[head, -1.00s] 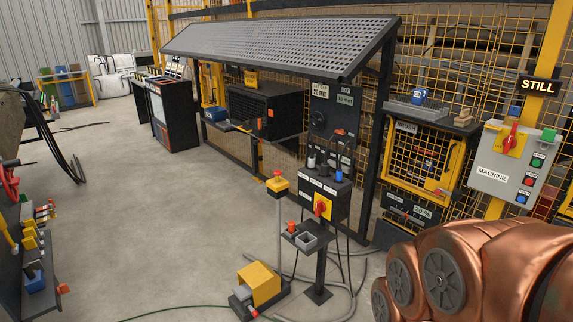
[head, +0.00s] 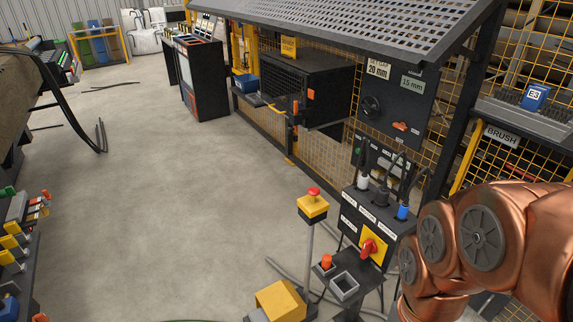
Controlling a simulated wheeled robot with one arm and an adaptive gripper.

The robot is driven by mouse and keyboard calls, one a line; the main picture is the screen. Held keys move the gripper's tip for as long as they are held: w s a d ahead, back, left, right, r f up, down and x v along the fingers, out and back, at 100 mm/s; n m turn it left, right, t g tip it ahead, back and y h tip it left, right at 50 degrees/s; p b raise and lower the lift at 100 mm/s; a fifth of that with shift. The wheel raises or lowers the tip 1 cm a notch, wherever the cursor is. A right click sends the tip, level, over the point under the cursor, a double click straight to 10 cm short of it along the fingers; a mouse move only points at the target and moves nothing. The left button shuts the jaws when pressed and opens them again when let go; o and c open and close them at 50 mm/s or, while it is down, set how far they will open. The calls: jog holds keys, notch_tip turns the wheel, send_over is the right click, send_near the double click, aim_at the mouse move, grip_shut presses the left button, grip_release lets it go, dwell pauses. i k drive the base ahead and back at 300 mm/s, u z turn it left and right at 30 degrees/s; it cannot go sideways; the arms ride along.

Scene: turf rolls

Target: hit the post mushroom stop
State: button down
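The post mushroom stop is a red button (head: 313,192) on a yellow box (head: 313,208) at the top of a thin grey post (head: 309,245), in the lower middle of the head view. Nothing touches the button. My copper-coloured arm fills the lower right of the view. My gripper is outside the picture, so its state does not show.
Right of the post stands a dark control box with a red-and-yellow rotary switch (head: 371,247) and plugged cables. A yellow-hooded pedal (head: 281,301) sits at the post's foot. A bench with levers (head: 18,235) lines the left edge. Open concrete floor (head: 160,210) lies between.

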aim_at(313, 192)
jog(key=u, duration=0.65)
jog(key=i, duration=1)
jog(key=u, duration=0.6)
